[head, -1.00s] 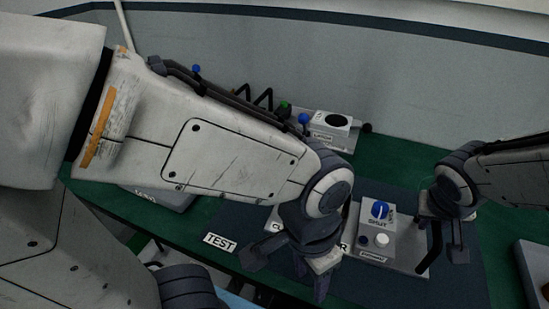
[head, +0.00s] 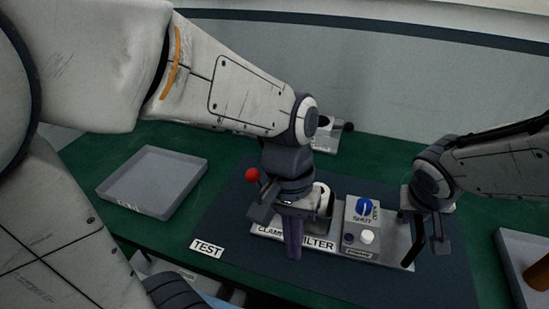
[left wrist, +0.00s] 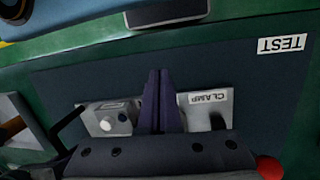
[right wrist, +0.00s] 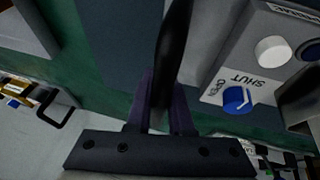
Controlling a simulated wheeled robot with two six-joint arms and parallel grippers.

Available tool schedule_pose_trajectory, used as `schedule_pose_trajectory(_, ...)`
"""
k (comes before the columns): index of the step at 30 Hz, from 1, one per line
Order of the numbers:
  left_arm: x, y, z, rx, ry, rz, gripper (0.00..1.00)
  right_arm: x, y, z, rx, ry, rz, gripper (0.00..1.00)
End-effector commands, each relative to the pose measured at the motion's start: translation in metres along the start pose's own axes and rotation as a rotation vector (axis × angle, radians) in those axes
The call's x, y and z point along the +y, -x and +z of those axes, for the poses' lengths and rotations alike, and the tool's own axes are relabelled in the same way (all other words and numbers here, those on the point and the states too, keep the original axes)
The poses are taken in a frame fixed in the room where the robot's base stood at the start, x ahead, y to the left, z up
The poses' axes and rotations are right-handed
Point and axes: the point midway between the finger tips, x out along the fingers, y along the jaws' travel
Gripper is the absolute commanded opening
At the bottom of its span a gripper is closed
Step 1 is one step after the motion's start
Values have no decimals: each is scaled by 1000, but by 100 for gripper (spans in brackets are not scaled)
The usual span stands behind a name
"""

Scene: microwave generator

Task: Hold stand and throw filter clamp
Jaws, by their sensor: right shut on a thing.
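The grey stand (head: 398,253) lies on the dark mat, with CLAMP and FILTER labels along its front. Its control box (head: 360,222) has a blue knob (head: 365,206) by the word SHUT and a white button (head: 367,237). My right gripper (head: 430,232) is shut on the black handle (right wrist: 172,50) at the stand's right end. My left gripper (head: 293,245) hangs over the CLAMP end, its fingers together in the left wrist view (left wrist: 157,90). A red ball knob (head: 252,175) shows beside it. The gripper hides most of the clamp; I cannot tell whether they touch.
An empty grey tray (head: 150,183) lies on the green table at left. Another tray (head: 515,265) at the right edge holds a brown object (head: 539,276). A grey device (head: 328,140) stands behind my left gripper. A TEST label (head: 207,249) lies at the mat's front left.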

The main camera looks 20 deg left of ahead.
Motion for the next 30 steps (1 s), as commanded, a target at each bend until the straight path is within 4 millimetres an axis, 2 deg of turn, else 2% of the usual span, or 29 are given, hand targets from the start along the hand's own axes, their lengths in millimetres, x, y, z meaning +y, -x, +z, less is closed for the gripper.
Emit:
schedule_pose_trajectory(3,-19,18,-23,-71,279,78,0,-1,-2,2,-5,1,-2,0)
schedule_pose_trajectory(8,-49,45,-49,-165,612,202,0,-1,-2,3,-6,1,-2,0)
schedule_pose_trajectory(11,-73,62,-64,-224,805,292,0,-1,-2,3,-6,1,-2,0)
schedule_pose_trajectory(15,-115,88,-79,-305,1055,433,0,-1,-2,3,-6,2,-2,0)
schedule_pose_trajectory(20,-167,116,-84,-389,1286,602,0,-2,-2,3,-7,2,-2,0)
schedule_pose_trajectory(24,-205,133,-80,-442,1417,721,0,-2,-2,3,-7,2,-2,0)
schedule_pose_trajectory(27,-222,141,-76,-466,1469,775,0,-2,-2,3,-7,2,-2,0)
schedule_pose_trajectory(30,-230,145,-74,-479,1496,806,0,-2,-3,3,-8,2,-2,0)
